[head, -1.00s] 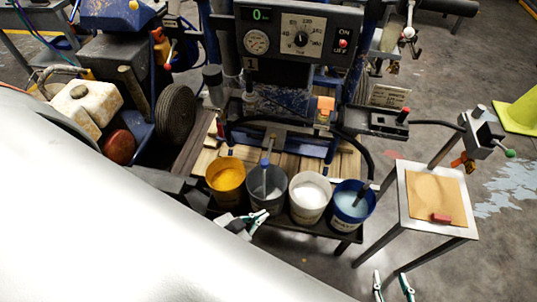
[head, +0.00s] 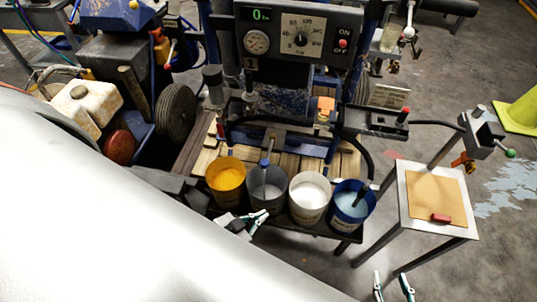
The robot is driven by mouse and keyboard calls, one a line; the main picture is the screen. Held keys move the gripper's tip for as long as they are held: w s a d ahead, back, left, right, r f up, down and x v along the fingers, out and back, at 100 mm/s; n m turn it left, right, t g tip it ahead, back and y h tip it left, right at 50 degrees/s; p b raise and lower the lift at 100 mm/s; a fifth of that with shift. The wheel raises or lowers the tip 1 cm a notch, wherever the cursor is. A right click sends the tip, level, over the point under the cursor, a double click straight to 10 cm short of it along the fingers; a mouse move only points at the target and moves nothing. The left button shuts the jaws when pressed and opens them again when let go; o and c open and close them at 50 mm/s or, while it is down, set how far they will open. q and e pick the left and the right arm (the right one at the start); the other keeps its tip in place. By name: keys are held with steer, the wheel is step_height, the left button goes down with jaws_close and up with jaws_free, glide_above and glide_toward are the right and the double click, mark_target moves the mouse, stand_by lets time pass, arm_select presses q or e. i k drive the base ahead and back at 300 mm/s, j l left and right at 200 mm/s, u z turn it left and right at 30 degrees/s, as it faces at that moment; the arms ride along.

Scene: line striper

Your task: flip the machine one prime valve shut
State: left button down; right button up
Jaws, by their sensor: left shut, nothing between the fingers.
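Machine one carries a dark control panel (head: 283,62) with a "1" below its gauge, at the top middle of the head view. An orange handle (head: 325,104) sits on its front, below the panel; I cannot tell for sure whether it is the prime valve. My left gripper (head: 262,216) is shut and empty, in front of the grey bucket, well below the orange handle. My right gripper (head: 393,288) is open and empty at the bottom edge, its two fingers apart. My large pale arm covers the lower left.
Yellow (head: 226,186), grey (head: 266,190), white (head: 309,200) and blue (head: 351,208) buckets stand in a row before the machine. A small stand (head: 438,190) with a brown sheet and red block is at right. A black-handled arm (head: 385,122) juts right.

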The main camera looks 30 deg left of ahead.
mark_target(220, 131)
steer(key=u, duration=1.35)
